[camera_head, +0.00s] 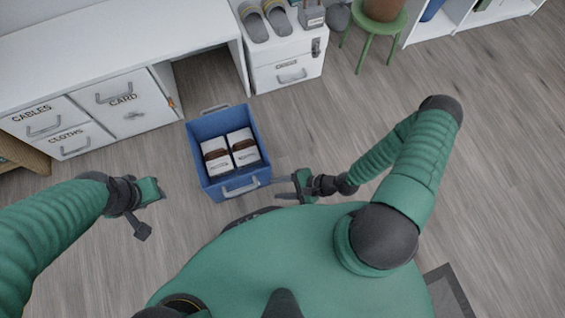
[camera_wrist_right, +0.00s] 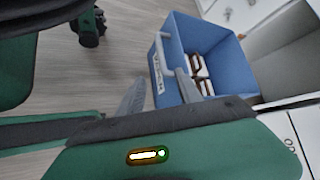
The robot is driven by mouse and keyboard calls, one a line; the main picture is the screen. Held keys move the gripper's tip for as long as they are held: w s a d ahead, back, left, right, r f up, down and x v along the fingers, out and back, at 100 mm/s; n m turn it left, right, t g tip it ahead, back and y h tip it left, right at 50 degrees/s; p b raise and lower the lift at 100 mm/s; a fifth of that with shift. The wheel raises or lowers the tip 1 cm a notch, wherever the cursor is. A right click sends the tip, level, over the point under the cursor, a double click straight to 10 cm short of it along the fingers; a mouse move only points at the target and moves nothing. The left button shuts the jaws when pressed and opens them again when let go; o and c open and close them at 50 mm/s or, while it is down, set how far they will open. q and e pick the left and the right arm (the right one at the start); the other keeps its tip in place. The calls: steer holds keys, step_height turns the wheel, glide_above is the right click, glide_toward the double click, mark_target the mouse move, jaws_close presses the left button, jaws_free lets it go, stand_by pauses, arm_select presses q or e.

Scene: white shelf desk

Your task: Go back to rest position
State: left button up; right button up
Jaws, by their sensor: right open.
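My right gripper (camera_head: 289,187) is open and empty, low beside the near right corner of the blue box; I cannot tell whether it touches the box. In the right wrist view its fingers (camera_wrist_right: 160,88) reach toward the box's handle side. My left gripper (camera_head: 150,208) is held to the left of the box, clear of it. Its jaws look spread with nothing between them.
The blue box (camera_head: 207,186) stands on the wooden floor with two white-and-brown packages (camera_head: 243,147) inside. A white drawer desk (camera_head: 140,120) is behind left, a white cabinet (camera_head: 290,72) behind, a green stool (camera_head: 374,30) at back right.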

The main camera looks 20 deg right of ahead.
steer(key=shift+s+d+r, duration=0.35)
steer(key=shift+d, duration=0.05)
